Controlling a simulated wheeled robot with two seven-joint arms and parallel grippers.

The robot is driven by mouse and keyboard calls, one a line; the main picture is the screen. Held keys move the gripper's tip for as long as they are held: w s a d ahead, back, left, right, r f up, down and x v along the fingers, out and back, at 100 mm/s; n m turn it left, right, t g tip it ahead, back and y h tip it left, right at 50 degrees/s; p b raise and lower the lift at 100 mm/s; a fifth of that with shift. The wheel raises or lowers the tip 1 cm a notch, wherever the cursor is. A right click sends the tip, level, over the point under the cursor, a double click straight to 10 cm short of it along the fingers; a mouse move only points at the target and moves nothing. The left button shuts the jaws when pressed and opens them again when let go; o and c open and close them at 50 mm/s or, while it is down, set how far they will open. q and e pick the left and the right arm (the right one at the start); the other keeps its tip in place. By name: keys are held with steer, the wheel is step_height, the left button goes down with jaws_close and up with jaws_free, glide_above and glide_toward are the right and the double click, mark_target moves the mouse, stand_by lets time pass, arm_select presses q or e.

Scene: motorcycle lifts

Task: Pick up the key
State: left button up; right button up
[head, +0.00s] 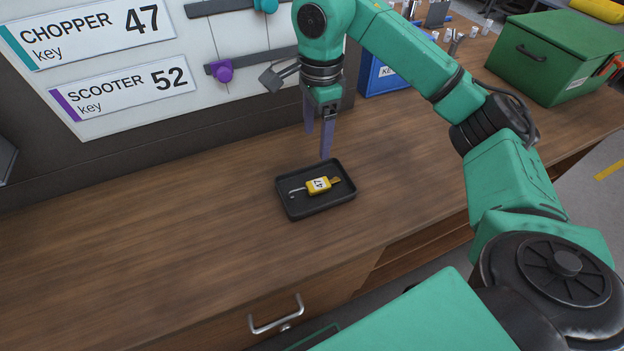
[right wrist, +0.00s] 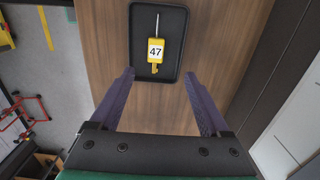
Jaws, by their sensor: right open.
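The key (head: 319,186) has a yellow tag marked 47 and lies in a small black tray (head: 295,212) on the wooden bench. It also shows in the right wrist view (right wrist: 155,52), lying lengthwise in the tray (right wrist: 172,72). My right gripper (head: 318,144) points down above the bench, just behind the tray. Its two purple fingers are apart with nothing between them. In the right wrist view the open fingertips (right wrist: 160,75) sit either side of the tray's near end, below the key in the picture. My left gripper is in neither view.
Signs for chopper 47 (head: 88,32) and scooter 52 (head: 122,98) hang on the back panel beside rails with purple (head: 222,71) and teal knobs. A blue box (head: 378,78) and a green toolbox (head: 545,65) stand to the right. The bench left of the tray is clear.

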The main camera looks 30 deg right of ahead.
steer(key=b, duration=0.1)
glide_above(318, 184)
step_height(318, 184, down, 7)
steer(key=shift+s+r, duration=0.1)
steer(key=shift+s, duration=0.05)
step_height(318, 184, down, 7)
steer(key=p, duration=0.3)
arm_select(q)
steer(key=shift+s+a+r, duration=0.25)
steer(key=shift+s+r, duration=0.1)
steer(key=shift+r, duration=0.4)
arm_select(e)
jaws_close()
